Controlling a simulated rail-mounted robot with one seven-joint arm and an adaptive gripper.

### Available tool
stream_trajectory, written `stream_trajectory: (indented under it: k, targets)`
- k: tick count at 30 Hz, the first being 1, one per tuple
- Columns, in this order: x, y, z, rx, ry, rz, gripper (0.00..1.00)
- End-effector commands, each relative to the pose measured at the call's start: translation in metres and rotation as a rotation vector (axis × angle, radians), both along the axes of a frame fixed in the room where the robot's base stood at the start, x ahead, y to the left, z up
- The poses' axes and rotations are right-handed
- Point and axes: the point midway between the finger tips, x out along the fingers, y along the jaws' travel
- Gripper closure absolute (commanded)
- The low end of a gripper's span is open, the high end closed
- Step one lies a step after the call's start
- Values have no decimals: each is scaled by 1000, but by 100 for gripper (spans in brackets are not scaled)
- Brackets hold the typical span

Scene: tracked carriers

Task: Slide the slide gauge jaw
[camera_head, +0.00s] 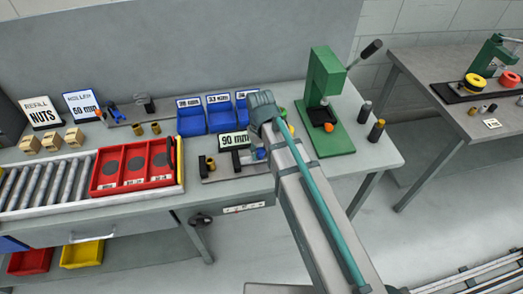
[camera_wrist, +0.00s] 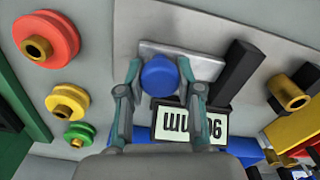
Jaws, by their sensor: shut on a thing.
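The slide gauge lies on the bench: a grey plate with dark upright jaws and a blue knob. In the wrist view, my gripper (camera_wrist: 160,78) has a finger on each side of the round blue knob (camera_wrist: 159,74) and is shut on it. The knob stands over a light grey plate (camera_wrist: 205,66). A black jaw (camera_wrist: 236,68) rises to the right of the knob. In the head view, my arm partly hides the gauge; its black jaw (camera_head: 237,161) and the blue knob (camera_head: 261,153) show left of the arm. My fingertips are hidden there.
A "90 mm" sign (camera_head: 234,140) stands close behind the gauge, with blue bins (camera_head: 190,124) beyond. A brass bushing (camera_wrist: 290,92) sits near the far jaw. Coloured rollers, one red (camera_wrist: 45,40), stand left of my gripper in the wrist view. A green press (camera_head: 324,80) stands right.

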Motion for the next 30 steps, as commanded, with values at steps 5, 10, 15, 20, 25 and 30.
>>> stream_trajectory:
  k: [5, 10, 15, 20, 25, 30]
  targets:
    - [2, -4, 0, -9, -4, -1, 42]
    - [1, -3, 0, -7, -3, -1, 39]
    - [1, -2, 1, -6, -2, -1, 39]
    - [1, -2, 10, -5, -4, -1, 39]
    - [2, -2, 32, -4, -5, -1, 39]
    - [2, -2, 63, -5, -6, -1, 39]
